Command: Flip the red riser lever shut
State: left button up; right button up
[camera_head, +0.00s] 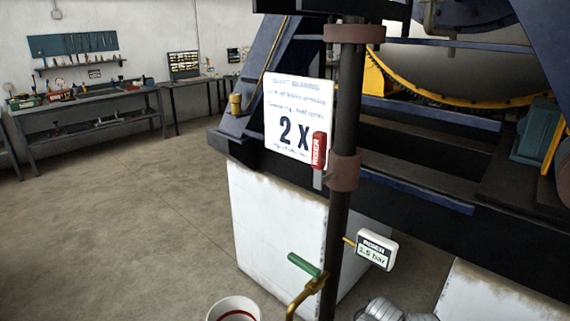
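The red riser lever (319,150) is at the middle of the head view, with a red grip lettered RISER on a flat grey stem. It stands upright, roughly parallel to the dark vertical riser pipe (346,110), just left of a rusty brown collar (343,173). The lower end of its stem is close to the pipe; its pivot is not clear. A small white gauge (376,250) on the pipe's right side is labelled RISER and appears to read 2.5 bar. Neither of my grippers shows in this view.
A green-handled lever (304,265) on a brass fitting (306,292) sits low on the pipe. A white sign (298,115) reading "2 X" is behind the red lever. A white bucket (234,309) and silvery ribbed objects (384,310) are at the bottom. The left floor is open.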

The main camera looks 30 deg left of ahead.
aim_at(319, 138)
jog(key=u, duration=0.8)
jog(key=k+u, duration=0.05)
